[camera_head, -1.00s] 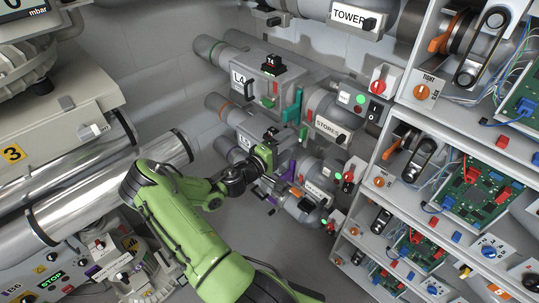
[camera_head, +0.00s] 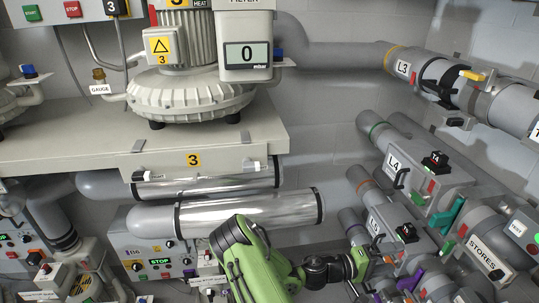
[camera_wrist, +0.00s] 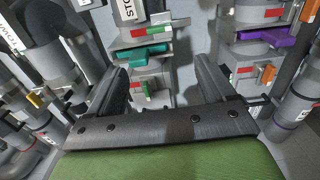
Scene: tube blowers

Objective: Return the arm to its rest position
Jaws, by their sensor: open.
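My green arm (camera_head: 250,262) reaches in from the bottom edge of the head view and bends right through a black wrist joint. My gripper (camera_head: 377,278) is at the lower right, in front of the pipe end marked L5 (camera_head: 382,222). In the wrist view my gripper (camera_wrist: 160,72) shows two dark fingers spread wide with nothing between them. Beyond the fingers are a teal handle (camera_wrist: 143,54) and a purple handle (camera_wrist: 268,37) on grey pipes. The frames do not show clearly how far the fingertips are from these pipes.
Shiny metal cylinders (camera_head: 250,212) lie left of the wrist, below a beige bench (camera_head: 70,143) carrying blower 3 (camera_head: 190,95). Pipes marked L4 (camera_head: 400,170) and STORES (camera_head: 485,252) crowd the right. An orange handle (camera_wrist: 268,74) is near the right finger.

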